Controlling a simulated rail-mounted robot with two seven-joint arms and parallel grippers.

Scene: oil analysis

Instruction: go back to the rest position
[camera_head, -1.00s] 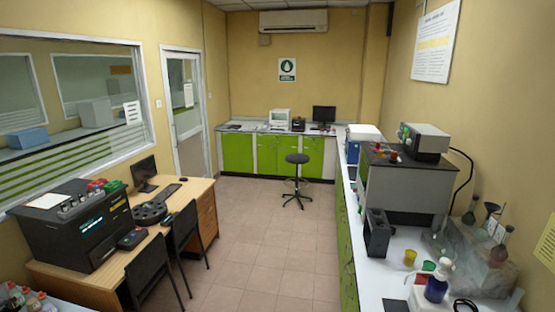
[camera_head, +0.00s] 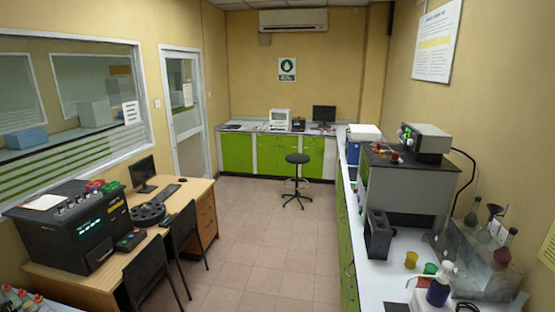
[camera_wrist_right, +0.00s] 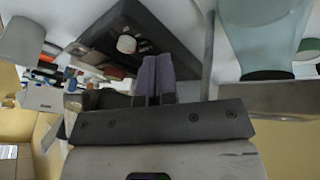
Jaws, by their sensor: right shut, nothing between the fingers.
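My right gripper (camera_wrist_right: 152,80) shows only in the right wrist view. Its two purple-grey fingers are pressed together with nothing between them. The picture there looks upside down, with a white surface above the fingers and the wall below. A dark box-shaped object (camera_wrist_right: 115,35) lies beyond the fingertips, and a clear bluish vessel (camera_wrist_right: 262,40) stands to their right. The fingers look empty; I cannot tell whether they touch anything. My left gripper is in neither view, and no arm shows in the head view.
The right counter holds a grey-black instrument (camera_head: 410,185), a black holder (camera_head: 378,234), a yellow cup (camera_head: 411,259), a blue-and-white bottle (camera_head: 438,290) and glassware (camera_head: 475,265). A desk with a black machine (camera_head: 75,235) and chairs stand left. The middle floor (camera_head: 265,240) is clear around a stool (camera_head: 297,180).

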